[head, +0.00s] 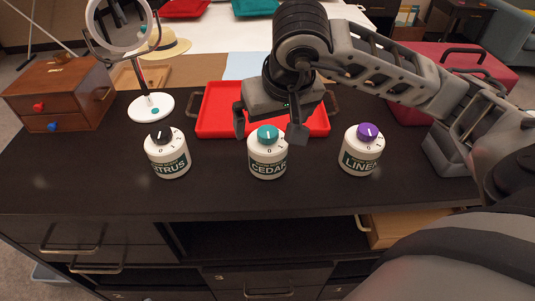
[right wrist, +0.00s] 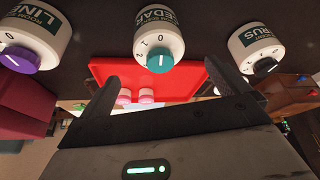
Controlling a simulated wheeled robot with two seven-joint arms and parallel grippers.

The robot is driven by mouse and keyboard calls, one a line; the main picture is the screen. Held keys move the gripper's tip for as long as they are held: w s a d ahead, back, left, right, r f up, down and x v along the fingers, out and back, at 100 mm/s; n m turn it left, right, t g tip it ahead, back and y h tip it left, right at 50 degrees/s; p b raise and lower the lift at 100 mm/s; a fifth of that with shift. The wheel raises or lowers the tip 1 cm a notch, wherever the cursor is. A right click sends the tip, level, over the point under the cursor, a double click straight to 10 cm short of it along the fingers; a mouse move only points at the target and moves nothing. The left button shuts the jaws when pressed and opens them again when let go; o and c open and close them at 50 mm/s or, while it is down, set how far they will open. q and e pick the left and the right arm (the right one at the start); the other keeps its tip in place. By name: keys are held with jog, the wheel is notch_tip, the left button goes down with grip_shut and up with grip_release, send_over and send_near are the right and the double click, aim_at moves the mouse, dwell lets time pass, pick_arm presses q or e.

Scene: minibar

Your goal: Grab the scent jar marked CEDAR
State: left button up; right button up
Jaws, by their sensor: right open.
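The CEDAR jar (head: 267,158) is white with a dark label and a teal dial cap. It stands upright on the dark counter, in the middle of three jars. It also shows in the right wrist view (right wrist: 158,30), upside down, with its teal dial towards the camera. My right gripper (head: 270,125) is open and empty, just behind and above the CEDAR jar, with its fingers apart. In the right wrist view my right gripper (right wrist: 177,85) has the jar beyond its fingertips. The CITRUS jar (head: 168,158) has a black dial. The LINEN jar (head: 360,155) has a purple dial.
A red tray (head: 215,110) lies behind the CEDAR jar, under my right gripper. A round mirror stand (head: 150,107) and a wooden box with small drawers (head: 60,95) stand at left. A red case (head: 455,60) is at right. The counter's front strip is clear.

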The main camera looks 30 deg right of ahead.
aim_at(269, 133)
jog(key=x, duration=0.3)
jog(key=shift+f, duration=0.1)
jog(key=x, duration=0.4)
jog(key=shift+w+d+f, duration=0.1)
jog(key=shift+w+f, duration=0.05)
jog(key=shift+c, duration=0.3)
jog(key=c, duration=1.1)
